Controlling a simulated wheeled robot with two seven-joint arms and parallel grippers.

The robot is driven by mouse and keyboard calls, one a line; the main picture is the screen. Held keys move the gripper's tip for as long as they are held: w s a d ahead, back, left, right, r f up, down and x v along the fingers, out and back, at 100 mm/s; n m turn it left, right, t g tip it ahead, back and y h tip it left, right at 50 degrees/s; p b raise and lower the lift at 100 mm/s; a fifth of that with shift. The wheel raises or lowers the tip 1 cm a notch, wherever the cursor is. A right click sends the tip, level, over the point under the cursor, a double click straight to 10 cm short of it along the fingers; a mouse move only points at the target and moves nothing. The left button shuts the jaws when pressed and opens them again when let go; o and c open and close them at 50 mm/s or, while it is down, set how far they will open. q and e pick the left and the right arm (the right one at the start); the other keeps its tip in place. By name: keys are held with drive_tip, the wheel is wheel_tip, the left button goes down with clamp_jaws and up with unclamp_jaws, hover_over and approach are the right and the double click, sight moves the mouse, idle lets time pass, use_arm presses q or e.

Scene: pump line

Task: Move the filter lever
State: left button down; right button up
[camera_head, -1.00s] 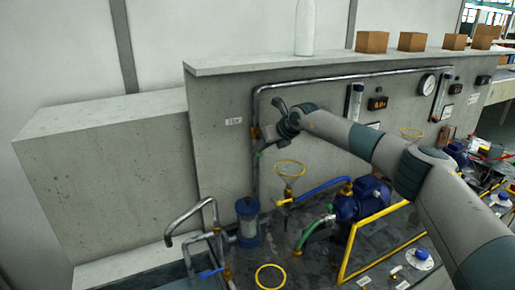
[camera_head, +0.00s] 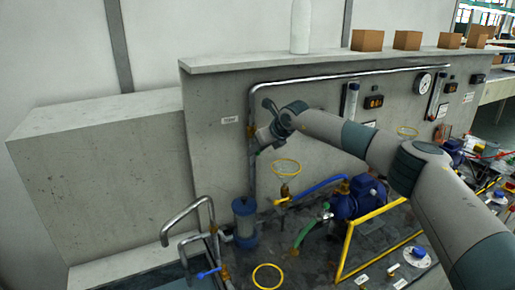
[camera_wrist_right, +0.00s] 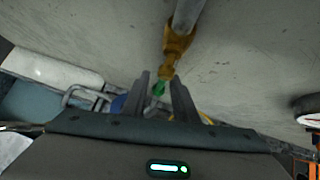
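A brass valve with a green lever sits on the vertical metal pipe on the grey wall; I take this to be the filter lever. In the right wrist view the brass valve body (camera_wrist_right: 177,45) is ahead of my right gripper (camera_wrist_right: 163,88). The green lever (camera_wrist_right: 158,88) shows between its two fingers, which stand apart with gaps beside the lever. In the head view my right gripper (camera_head: 262,140) is at the pipe and hides most of the valve. The blue filter housing (camera_head: 244,222) stands below. My left gripper is not in view.
A yellow ring (camera_head: 286,167) on a valve stands just right of the pipe, with a blue pump (camera_head: 358,198) farther right. Bent metal pipes (camera_head: 188,218) rise at the lower left. A ledge (camera_head: 225,64) with a white bottle (camera_head: 300,27) runs above.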

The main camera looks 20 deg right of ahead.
drive_tip(key=shift+d+r, duration=0.15)
drive_tip(key=shift+r, duration=0.1)
